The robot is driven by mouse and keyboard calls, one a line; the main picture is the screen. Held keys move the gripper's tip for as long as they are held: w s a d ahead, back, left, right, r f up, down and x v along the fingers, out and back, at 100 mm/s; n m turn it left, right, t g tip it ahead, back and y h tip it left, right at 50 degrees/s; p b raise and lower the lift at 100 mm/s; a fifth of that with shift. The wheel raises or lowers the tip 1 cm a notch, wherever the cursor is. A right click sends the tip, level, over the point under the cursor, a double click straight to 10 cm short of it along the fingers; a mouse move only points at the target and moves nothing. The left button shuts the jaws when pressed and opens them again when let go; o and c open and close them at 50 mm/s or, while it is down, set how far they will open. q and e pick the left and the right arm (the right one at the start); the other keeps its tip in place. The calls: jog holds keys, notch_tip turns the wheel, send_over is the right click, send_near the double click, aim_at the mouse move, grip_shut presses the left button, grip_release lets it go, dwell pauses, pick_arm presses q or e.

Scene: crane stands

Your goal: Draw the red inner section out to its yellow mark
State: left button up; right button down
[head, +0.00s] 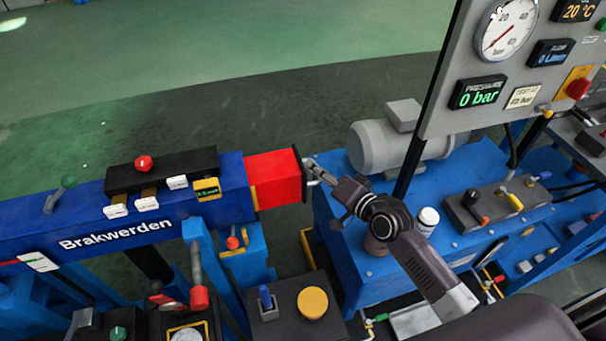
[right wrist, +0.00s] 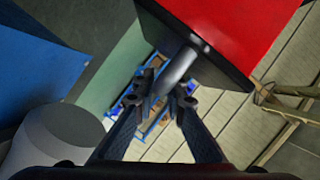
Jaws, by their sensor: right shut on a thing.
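The red inner section (head: 278,178) sticks out a short way from the right end of the blue beam (head: 150,210) marked "Brakwerden". It ends in a black plate (head: 299,172). A thin yellow strip (head: 254,198) shows where the red meets the blue. My right gripper (head: 316,172) is at the black plate, shut on a grey metal handle. In the right wrist view the handle (right wrist: 178,67) runs from the black plate (right wrist: 212,55) under the red section (right wrist: 232,28) to between my fingers (right wrist: 164,98). My left gripper is out of view.
A blue power unit with a grey motor (head: 380,146) stands right of the red section, near my right arm. A gauge panel (head: 490,80) rises above it, its display reading 0 bar. A control box with a yellow button (head: 313,302) stands in front.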

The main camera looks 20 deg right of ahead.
jog(key=shift+d, duration=0.15)
jog(key=c, duration=2)
grip_release()
jog(key=shift+o, duration=0.2)
jog(key=v, duration=1.2)
jog(key=shift+f, duration=0.15)
